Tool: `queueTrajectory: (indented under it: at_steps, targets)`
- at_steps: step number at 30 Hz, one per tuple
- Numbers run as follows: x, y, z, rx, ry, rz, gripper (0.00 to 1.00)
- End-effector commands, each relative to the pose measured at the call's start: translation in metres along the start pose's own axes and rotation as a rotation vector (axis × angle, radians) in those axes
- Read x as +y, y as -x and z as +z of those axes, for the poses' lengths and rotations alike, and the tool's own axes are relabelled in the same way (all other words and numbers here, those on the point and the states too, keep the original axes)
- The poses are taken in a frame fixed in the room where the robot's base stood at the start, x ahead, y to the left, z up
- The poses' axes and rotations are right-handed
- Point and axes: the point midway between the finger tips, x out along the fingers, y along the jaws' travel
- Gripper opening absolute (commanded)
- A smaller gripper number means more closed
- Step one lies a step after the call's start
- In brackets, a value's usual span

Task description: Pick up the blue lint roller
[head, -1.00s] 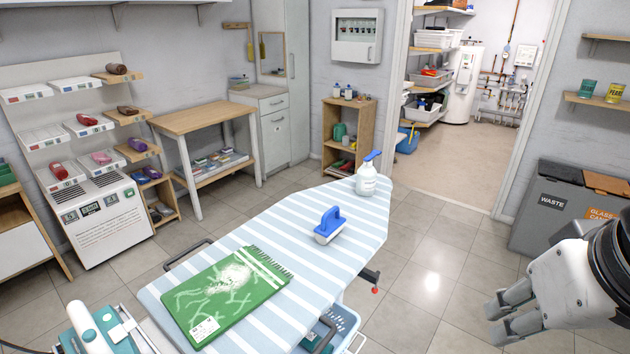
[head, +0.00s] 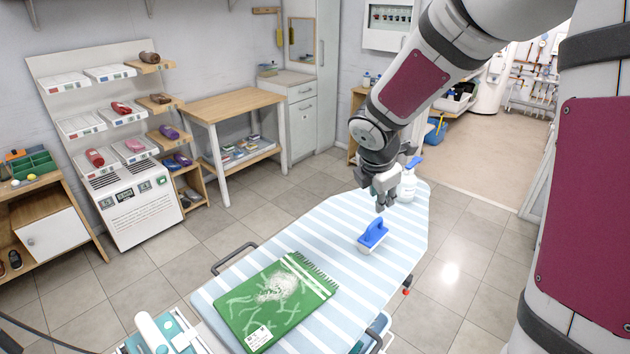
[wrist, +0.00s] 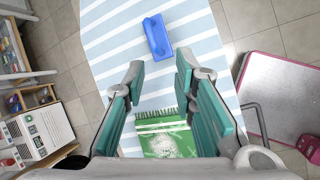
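The blue lint roller (head: 373,234) lies on the blue-and-white striped ironing board (head: 335,222), with its blue handle up and a pale roller part below. In the wrist view the lint roller (wrist: 157,36) is at the upper middle, beyond the fingertips and apart from them. My gripper (head: 382,206) hangs above the board, just behind the lint roller in the head view and close to the spray bottle. In the wrist view my gripper (wrist: 160,72) has its two fingers spread wide with nothing between them. It is open and empty.
A white spray bottle (head: 408,186) with a blue top stands at the board's far end, beside my gripper. A green fringed cloth (head: 270,305) with white fluff lies on the near part. An iron (head: 160,335) is at the near left. Striped board surface around the roller is clear.

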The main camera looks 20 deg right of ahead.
Motion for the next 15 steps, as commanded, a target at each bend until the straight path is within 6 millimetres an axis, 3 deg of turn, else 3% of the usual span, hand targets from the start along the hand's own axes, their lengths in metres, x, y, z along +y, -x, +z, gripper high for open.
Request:
queueTrajectory:
  at_steps: [6, 11, 15]
  targets:
    - [0.008, -0.038, -0.009, 0.060, 0.273, 0.023, 0.25]
    - [0.011, -0.053, -0.013, 0.073, 0.338, 0.034, 0.25]
    - [0.011, -0.077, -0.015, 0.074, 0.341, 0.032, 0.25]
